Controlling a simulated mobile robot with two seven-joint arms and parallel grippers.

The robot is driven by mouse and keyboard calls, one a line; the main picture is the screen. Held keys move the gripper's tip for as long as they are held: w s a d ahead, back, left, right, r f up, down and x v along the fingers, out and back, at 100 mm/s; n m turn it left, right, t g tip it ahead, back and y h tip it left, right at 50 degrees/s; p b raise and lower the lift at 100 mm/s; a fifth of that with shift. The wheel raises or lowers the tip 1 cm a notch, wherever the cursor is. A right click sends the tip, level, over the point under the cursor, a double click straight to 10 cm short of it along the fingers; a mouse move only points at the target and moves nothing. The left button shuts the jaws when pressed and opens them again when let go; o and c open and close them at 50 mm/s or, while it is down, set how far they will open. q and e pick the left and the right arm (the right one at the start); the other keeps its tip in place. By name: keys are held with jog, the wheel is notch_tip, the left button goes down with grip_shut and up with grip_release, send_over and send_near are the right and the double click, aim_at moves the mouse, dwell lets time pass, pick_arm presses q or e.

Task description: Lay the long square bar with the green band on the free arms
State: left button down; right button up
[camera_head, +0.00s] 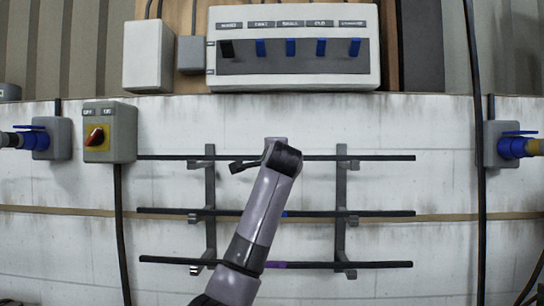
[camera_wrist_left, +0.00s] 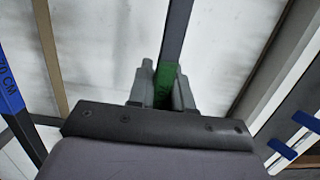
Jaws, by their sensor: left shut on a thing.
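The long dark square bar (camera_head: 380,158) lies level across the top of the wall rack in the head view. Its green band (camera_wrist_left: 165,78) shows between the fingers in the left wrist view; my gripper hides it in the head view. My left gripper (camera_head: 280,157) is shut on the bar near its middle. The top pair of free arms, left (camera_head: 201,165) and right (camera_head: 350,165), shows just below the bar. I cannot tell whether the bar touches them.
A bar with a blue band (camera_head: 385,213) and a bar with a purple band (camera_head: 385,265) lie on the lower arms. A switch panel (camera_head: 293,80) is above. A rotary switch box (camera_head: 110,133) sits near the bar's left end. A cable (camera_head: 480,205) hangs at right.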

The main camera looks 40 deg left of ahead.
pick_arm(q)
jog(key=shift+s+f, duration=0.1)
dwell(0.8)
jog(key=c, duration=1)
grip_release()
jog(key=shift+s+d, duration=0.1)
jog(key=shift+o, duration=0.8)
jog(key=shift+f, duration=0.3)
jog(key=shift+r, duration=0.15)
jog(key=s+a+b+v, duration=0.1)
jog(key=b+v, duration=0.4)
jog(key=v, duration=0.7)
jog(key=shift+s+d, duration=0.15)
jog(key=shift+s, duration=0.3)
